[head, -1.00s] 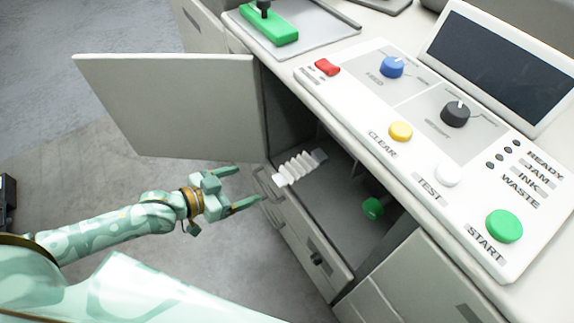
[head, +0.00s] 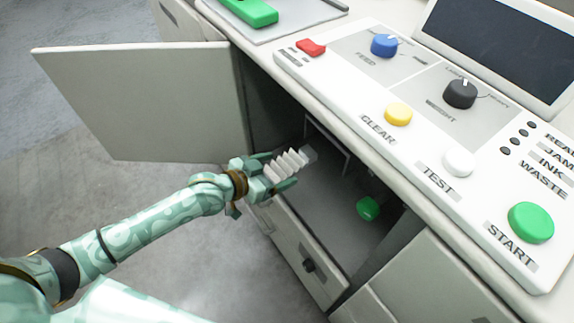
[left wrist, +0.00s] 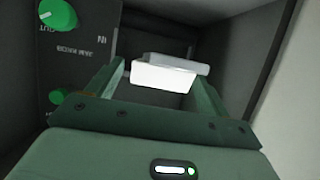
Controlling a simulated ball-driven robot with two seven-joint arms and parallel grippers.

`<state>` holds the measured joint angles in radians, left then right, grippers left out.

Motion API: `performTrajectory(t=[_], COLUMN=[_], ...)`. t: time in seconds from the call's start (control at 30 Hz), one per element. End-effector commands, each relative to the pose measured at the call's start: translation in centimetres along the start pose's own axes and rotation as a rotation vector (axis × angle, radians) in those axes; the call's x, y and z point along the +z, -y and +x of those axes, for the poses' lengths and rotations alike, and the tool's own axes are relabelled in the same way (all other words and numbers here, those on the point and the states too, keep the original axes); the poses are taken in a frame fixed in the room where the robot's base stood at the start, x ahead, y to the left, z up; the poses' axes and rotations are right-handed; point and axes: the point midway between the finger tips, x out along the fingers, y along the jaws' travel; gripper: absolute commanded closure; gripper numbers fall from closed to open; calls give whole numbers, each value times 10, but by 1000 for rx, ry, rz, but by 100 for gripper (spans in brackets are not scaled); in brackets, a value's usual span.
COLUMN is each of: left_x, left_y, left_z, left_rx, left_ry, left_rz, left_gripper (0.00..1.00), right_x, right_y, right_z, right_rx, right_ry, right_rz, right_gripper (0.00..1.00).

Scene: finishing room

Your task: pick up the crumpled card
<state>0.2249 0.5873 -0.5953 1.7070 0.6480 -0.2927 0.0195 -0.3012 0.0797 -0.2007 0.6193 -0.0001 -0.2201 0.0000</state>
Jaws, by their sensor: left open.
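The crumpled card (head: 288,163) is white and folded in zigzag pleats. It lies at the open front of the machine's cabinet, over the compartment floor. My left gripper (head: 279,172) is open, with its fingers on either side of the card's near end. In the left wrist view the card (left wrist: 170,77) shows as a white block between the tips of the two green fingers. I cannot tell whether the fingers touch it. My right gripper is not in view.
The cabinet door (head: 145,105) stands open at the left. A green knob (head: 368,208) is inside the compartment, right of the card. A drawer front (head: 300,255) is below the opening. The control panel (head: 425,100) overhangs the compartment from above.

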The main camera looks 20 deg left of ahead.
Motion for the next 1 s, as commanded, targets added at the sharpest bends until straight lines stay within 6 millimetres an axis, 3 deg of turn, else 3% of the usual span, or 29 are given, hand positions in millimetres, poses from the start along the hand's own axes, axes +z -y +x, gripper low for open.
performTrajectory(t=[0.13,0.17,0.3,0.33,0.67,0.9,1.0], left_x=[-1,-1,-1,-1,-4,-36,-48], left_y=[0,0,0,0,0,0,-4], left_z=[-1,-1,-1,-1,-2,-15,-38], left_rx=[0,0,0,0,0,-1,0], left_ry=[0,0,0,0,-1,-6,-3], left_rz=[1,1,1,1,1,5,4], left_gripper=[20,26,64,68,68,68,68], right_x=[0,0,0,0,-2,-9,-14], right_y=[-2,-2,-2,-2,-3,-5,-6], right_z=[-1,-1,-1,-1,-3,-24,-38], right_rx=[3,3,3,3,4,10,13], right_ry=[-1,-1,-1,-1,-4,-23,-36], right_rz=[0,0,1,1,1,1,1], right_gripper=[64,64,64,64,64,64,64])
